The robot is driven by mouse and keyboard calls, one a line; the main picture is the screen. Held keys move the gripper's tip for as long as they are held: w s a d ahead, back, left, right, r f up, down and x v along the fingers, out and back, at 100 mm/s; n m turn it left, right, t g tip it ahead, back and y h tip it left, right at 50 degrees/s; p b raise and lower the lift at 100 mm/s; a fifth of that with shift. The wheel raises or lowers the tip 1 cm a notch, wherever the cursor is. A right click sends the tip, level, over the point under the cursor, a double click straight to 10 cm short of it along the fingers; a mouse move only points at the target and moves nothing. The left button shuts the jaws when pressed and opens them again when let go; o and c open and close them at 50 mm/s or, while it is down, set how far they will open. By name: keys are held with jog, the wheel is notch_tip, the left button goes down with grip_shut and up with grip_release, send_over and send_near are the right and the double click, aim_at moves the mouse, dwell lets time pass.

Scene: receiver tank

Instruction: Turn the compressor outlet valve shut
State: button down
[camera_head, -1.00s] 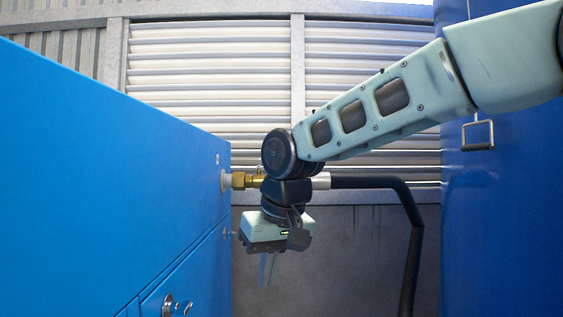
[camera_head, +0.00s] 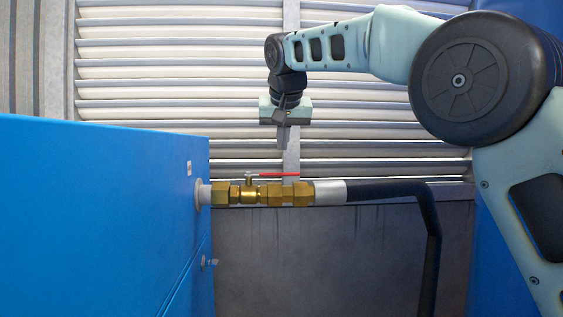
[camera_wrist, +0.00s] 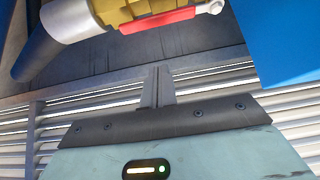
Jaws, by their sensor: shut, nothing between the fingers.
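The brass outlet valve (camera_head: 255,193) sits on the pipe between the blue compressor cabinet and a black hose. Its red lever (camera_head: 273,174) lies along the pipe, pointing right from the pivot. In the wrist view the red lever (camera_wrist: 158,20) runs across the brass body (camera_wrist: 120,8) near the top edge. My gripper (camera_head: 283,147) points down, shut and empty, above the lever in the head view and apart from it. Its closed fingers (camera_wrist: 158,72) show below the lever in the wrist view. The depth gap between fingers and lever is hard to judge.
The blue compressor cabinet (camera_head: 100,220) fills the left side. The black hose (camera_head: 390,188) leaves the silver fitting (camera_head: 329,193) and bends down at the right. A louvred wall (camera_head: 180,60) stands behind. A blue surface (camera_head: 500,270) stands at the right, behind my arm.

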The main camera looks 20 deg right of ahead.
aim_at(272, 174)
jog(key=f+p, duration=0.1)
jog(key=f, duration=0.1)
jog(key=w+f+p, duration=0.1)
jog(key=f+p, duration=0.1)
jog(key=f, duration=0.1)
jog(key=shift+w+d+f+p, duration=0.15)
jog(key=shift+w+f+p, duration=0.15)
jog(key=shift+w+p, duration=0.1)
jog(key=shift+s+f, duration=0.15)
jog(key=shift+s, duration=0.35)
jog(key=shift+f, duration=0.1)
jog(key=shift+s, duration=0.15)
